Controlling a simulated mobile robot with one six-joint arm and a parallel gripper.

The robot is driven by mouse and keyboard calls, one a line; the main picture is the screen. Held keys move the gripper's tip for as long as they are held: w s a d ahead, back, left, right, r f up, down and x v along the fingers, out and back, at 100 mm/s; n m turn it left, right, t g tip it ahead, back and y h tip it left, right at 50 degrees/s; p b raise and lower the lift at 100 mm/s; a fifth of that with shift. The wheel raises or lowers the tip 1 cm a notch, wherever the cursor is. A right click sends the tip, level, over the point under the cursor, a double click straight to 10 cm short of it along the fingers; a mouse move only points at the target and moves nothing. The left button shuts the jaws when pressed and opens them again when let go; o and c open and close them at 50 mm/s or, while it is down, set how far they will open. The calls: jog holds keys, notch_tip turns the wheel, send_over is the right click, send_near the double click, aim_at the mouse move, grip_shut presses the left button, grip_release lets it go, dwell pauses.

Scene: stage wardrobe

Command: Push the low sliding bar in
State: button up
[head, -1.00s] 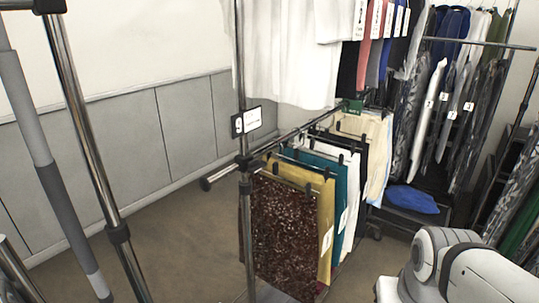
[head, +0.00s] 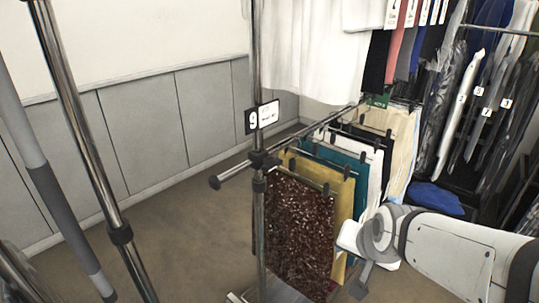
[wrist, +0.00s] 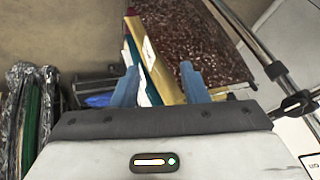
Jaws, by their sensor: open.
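Several garments hang from the bar, with a brown sequined one (head: 298,235) nearest the upright. My gripper (head: 362,278) is to the right of these garments, well apart from the knob. In the wrist view my gripper (wrist: 157,78) has its two blue fingers apart, with the mustard garment (wrist: 158,65) showing between and beyond them. Nothing is held.
A number sign (head: 262,117) is clipped to the upright above the bar. White garments (head: 300,50) hang higher up. Another rack post (head: 85,130) stands at left. The carpet (head: 180,245) left of the rack is clear. A blue cloth (head: 437,198) lies at the right.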

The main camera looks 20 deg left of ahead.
jog(key=w+a+r+m+t+y+p, duration=0.15)
jog(key=w+a+m+t, duration=0.4)
jog(key=a, duration=0.75)
jog(key=m+t+y+p, duration=0.2)
jog(key=m+t, duration=0.5)
jog(key=m, duration=0.1)
send_near(224, 178)
jog(key=x, duration=0.3)
jog(key=shift+w+a+f+m, duration=0.2)
jog(key=shift+w+f+m, duration=0.1)
jog(key=shift+w, duration=0.2)
jog(key=p+x, duration=0.2)
jog(key=x, duration=0.5)
jog(key=shift+c, duration=0.3)
grip_shut()
